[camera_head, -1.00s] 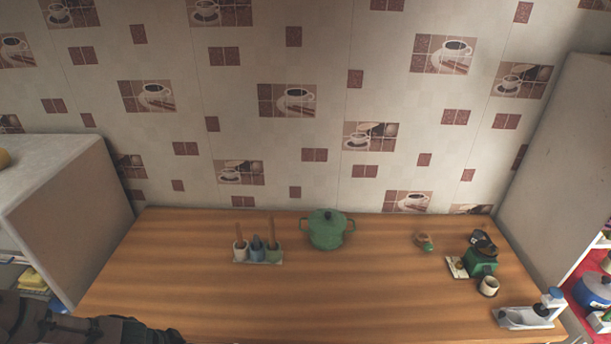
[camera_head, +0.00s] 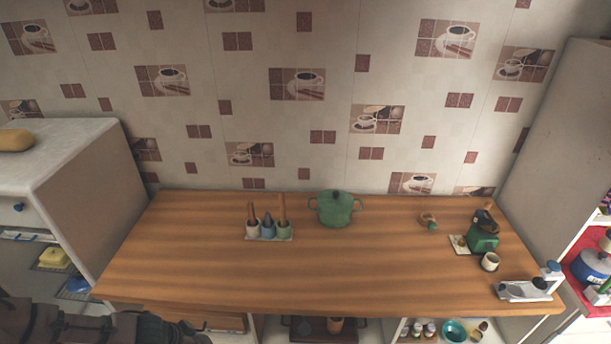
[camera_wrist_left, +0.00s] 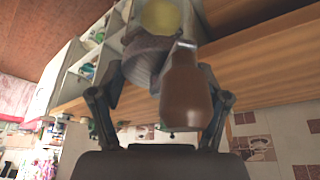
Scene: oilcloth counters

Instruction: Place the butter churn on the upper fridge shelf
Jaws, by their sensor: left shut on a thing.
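In the left wrist view my left gripper (camera_wrist_left: 160,75) is shut on a brown, bottle-shaped thing (camera_wrist_left: 187,95) with a grey-brown round part (camera_wrist_left: 145,58) beside it. I take this to be the butter churn; its full shape is unclear. In the head view only my left arm (camera_head: 95,325) shows at the bottom left, and the held thing is hidden. A pale cabinet, apparently the fridge (camera_head: 80,165), stands at the left with open shelves. My right gripper is not in view.
The wooden counter (camera_head: 190,270) holds a utensil rack (camera_head: 268,236), green pot (camera_head: 336,208), green grinder (camera_head: 483,236), cup (camera_head: 490,262) and slicer (camera_head: 525,290). Its left part is clear. A tall cabinet with red shelves (camera_head: 585,270) stands at the right. Lower shelves show beneath the counter.

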